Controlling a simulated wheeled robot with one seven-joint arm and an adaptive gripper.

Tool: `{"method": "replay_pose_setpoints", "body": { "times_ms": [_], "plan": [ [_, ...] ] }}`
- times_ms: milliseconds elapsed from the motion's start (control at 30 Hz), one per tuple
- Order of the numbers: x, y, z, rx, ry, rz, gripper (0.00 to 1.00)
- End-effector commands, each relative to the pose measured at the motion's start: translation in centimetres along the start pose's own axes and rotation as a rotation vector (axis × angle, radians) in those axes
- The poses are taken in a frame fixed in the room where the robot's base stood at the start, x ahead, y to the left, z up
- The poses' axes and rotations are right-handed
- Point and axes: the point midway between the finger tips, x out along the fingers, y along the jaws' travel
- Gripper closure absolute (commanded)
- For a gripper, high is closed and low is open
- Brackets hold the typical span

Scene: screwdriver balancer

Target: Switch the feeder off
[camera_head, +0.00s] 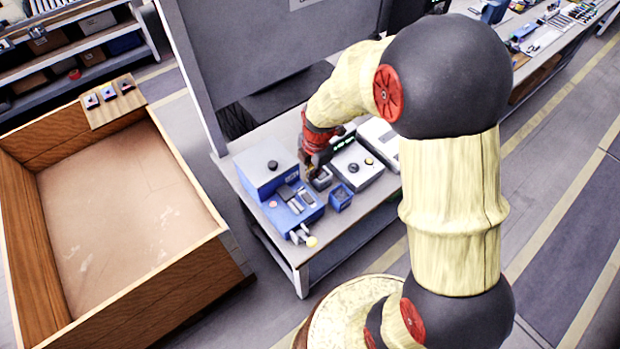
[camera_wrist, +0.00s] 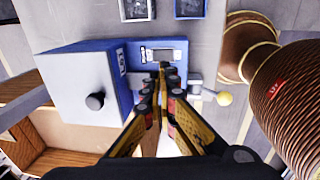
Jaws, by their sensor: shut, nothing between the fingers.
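A blue machine with a raised box, white on top with a black knob, stands on the table; I take it for the feeder (camera_head: 281,207). In the wrist view the feeder (camera_wrist: 118,62) has a lower blue deck with a silver rectangular part (camera_wrist: 160,55). A lever with a yellow knob (camera_head: 312,241) sticks out at its front; the knob also shows in the wrist view (camera_wrist: 225,98). My gripper (camera_head: 312,174) is shut and empty. In the wrist view its fingertips (camera_wrist: 163,70) point over the deck beside the silver part. I cannot tell whether they touch.
A large wooden crate (camera_head: 210,262) is on the left, and a tall grey panel (camera_head: 270,55) rises behind the table.

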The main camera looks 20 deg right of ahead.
Motion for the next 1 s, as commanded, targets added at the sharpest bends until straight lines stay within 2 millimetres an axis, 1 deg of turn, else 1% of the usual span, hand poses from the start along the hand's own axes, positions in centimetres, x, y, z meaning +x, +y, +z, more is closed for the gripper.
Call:
{"method": "replay_pose_setpoints", "body": {
  "times_ms": [33, 300, 400, 533, 700, 800, 1000],
  "plan": [
    [1.1, -0.2, -0.1, 0.0, 0.002, -0.005, 1.0],
    [6.5, -0.2, -0.1, 0.0, 0.002, -0.005, 1.0],
    [8.3, -0.1, -0.1, 0.0, 0.002, -0.004, 1.0],
    [10.3, -0.2, -0.1, 0.0, 0.002, -0.004, 1.0],
    [11.8, -0.1, -0.1, 0.0, 0.001, -0.002, 1.0],
    [12.2, -0.1, 0.0, 0.0, 0.0, -0.001, 1.0],
    [12.3, 0.0, 0.0, 0.0, 0.0, 0.0, 1.0]
  ]
}}
